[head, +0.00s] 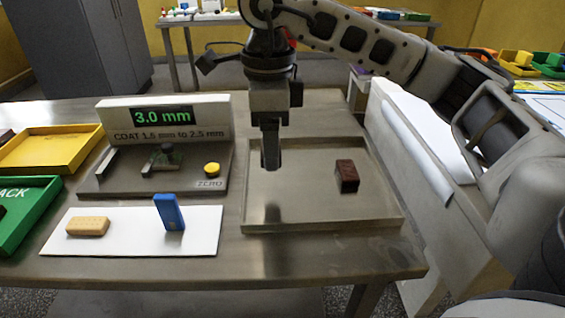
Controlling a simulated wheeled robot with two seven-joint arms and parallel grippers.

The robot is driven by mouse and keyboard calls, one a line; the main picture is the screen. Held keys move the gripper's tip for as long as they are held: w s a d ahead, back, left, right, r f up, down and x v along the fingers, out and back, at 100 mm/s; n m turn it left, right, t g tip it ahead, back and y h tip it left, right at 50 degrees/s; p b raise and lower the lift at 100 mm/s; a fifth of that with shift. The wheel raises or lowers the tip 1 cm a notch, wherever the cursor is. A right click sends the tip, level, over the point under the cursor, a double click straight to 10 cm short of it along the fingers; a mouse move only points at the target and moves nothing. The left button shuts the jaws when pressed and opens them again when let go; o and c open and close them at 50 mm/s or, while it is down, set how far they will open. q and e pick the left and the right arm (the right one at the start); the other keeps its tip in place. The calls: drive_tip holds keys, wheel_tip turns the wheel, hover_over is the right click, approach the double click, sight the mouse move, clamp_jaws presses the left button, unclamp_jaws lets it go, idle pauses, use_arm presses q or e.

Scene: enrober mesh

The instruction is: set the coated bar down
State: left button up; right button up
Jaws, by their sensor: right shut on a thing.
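My right gripper (270,160) points down over the left part of a shallow metal tray (323,226), with a dark reflection or shadow on the tray floor below it. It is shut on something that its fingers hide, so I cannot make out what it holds. A dark brown coated bar (347,176) sits in the right part of the tray, apart from the gripper. My left gripper is not in view.
Left of the tray stands a gauge (163,116) reading 3.0 mm, with a yellow button (212,169). In front, a white mat (140,242) bears a tan bar (88,226) and an upright blue block (168,212). Yellow (45,168) and green (45,214) trays lie farther left.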

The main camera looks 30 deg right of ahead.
sight(281, 179)
drive_tip(key=d+f, duration=0.1)
drive_tip(key=w+d+f, duration=0.1)
drive_tip(key=f, duration=0.1)
drive_tip(key=shift+d+f, duration=0.15)
drive_tip(key=shift+d, duration=0.1)
drive_tip(key=shift+w+d+f, duration=0.1)
drive_tip(key=shift+d+f, duration=0.1)
drive_tip(key=shift+f, duration=1.5)
drive_tip(key=shift+f, duration=0.1)
drive_tip(key=shift+f, duration=0.15)
drive_tip(key=o, duration=0.8)
drive_tip(key=shift+c, duration=0.2)
drive_tip(key=shift+a, duration=0.1)
wheel_tip(281, 179, up, 13)
drive_tip(key=p, duration=0.1)
drive_tip(key=shift+f, duration=0.2)
